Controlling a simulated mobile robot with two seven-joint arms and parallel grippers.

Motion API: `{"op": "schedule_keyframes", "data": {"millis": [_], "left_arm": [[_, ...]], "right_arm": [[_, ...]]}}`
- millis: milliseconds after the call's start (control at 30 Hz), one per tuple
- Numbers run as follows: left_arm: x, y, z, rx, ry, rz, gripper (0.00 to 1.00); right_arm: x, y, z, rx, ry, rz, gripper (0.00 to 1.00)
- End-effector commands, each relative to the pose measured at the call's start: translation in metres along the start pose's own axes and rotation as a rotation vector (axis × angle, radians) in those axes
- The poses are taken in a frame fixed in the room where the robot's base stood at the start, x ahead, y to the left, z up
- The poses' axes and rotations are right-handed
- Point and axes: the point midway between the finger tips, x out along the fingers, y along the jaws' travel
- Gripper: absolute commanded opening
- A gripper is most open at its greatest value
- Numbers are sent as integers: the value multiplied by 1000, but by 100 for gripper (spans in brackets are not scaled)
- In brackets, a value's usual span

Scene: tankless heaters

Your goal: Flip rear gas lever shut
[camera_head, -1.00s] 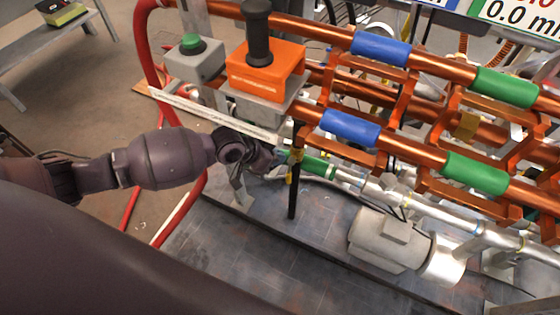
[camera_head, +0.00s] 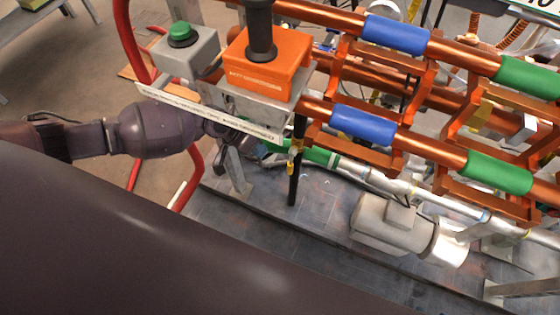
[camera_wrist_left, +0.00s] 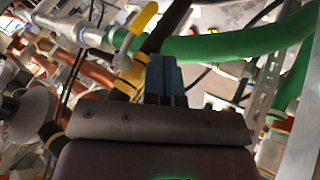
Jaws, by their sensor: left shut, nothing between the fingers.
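More yellow (camera_wrist_left: 128,82) shows lower, partly hidden behind my gripper. In the head view, a small yellow part (camera_head: 295,149) sits on the black upright pipe by the green pipe (camera_head: 320,156). I cannot tell which lever is the rear one. My left gripper (camera_wrist_left: 165,72) is shut and empty, its blue-grey fingers close to the black pipe; contact is unclear. In the head view its fingers are largely hidden beneath the control bracket. My right gripper is out of view.
A long metal strip (camera_head: 208,112) crosses there. Copper pipes with blue sleeves (camera_head: 363,125) and a grey motor (camera_head: 392,224) lie right.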

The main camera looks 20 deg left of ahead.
Motion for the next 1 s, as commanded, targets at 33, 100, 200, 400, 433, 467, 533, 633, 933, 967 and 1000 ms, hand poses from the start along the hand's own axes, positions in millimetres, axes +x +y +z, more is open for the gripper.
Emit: {"op": "schedule_keyframes", "data": {"millis": [33,100,200,400,433,467,533,633,933,967,1000], "left_arm": [[0,0,0,0,0,0,0],[3,0,0,0,0,0,0],[11,0,1,-1,0,2,0],[43,0,2,-3,-4,3,0],[48,0,3,-3,-4,2,0],[54,0,3,-3,-4,3,0],[65,-1,3,-4,-3,2,0],[79,0,3,-3,-4,3,0],[100,0,0,0,0,0,0],[100,0,0,0,1,0,0],[100,0,0,0,1,0,0]], "right_arm": [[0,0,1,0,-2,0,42],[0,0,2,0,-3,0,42],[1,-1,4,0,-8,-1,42],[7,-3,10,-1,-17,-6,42],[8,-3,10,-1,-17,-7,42],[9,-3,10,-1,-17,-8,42],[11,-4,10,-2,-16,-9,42],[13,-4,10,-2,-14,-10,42],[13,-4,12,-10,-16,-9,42],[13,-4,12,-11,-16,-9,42],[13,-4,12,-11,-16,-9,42]]}}
